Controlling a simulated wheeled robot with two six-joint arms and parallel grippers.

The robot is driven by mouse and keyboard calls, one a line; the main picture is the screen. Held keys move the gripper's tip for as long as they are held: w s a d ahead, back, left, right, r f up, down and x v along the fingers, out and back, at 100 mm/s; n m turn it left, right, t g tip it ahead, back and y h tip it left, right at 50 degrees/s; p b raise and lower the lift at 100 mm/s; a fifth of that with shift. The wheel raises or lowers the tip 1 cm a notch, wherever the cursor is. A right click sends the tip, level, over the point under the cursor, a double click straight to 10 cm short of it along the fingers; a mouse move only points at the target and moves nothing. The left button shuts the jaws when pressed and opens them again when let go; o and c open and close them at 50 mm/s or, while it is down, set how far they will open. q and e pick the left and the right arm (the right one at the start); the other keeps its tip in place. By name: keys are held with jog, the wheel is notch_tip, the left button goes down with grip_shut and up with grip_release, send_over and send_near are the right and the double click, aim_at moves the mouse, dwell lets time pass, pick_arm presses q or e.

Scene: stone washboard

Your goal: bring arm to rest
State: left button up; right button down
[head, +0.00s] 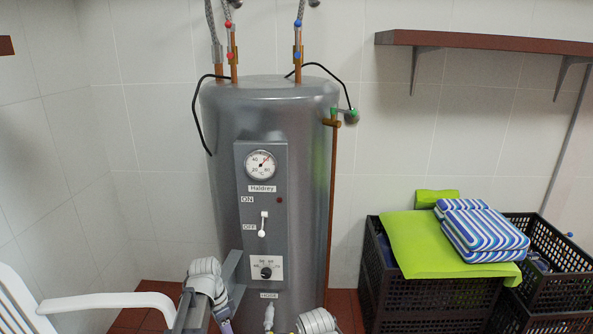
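White-grey rounded links of my arms show at the bottom edge of the head view, one left of centre and one near the middle, both in front of the lower part of a grey water heater. The heater (225,130) stands upright against the tiled wall. Its front panel (246,176) has a round gauge (261,164), a white ON/OFF switch (263,224) and a black dial (266,273). The switch's exact position is too small to tell.
A white plastic chair (100,301) is at lower left. Black crates (430,297) at right carry a green cloth (425,238) and blue-striped cushions (480,230). A brown shelf (490,42) is on the upper right wall. Pipes and hoses rise from the heater's top.

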pick_arm(q)
jog(key=s+d+n+y, duration=0.3)
jog(key=s+d+n, duration=0.3)
jog(key=s+d, duration=0.7)
notch_tip(320, 180, up, 16)
jog(key=s+p, duration=0.1)
jog(key=p, duration=1.5)
jog(key=shift+a+f+n+t, duration=0.15)
jog(key=shift+a+n+t, duration=0.05)
jog(key=shift+n+t, duration=0.2)
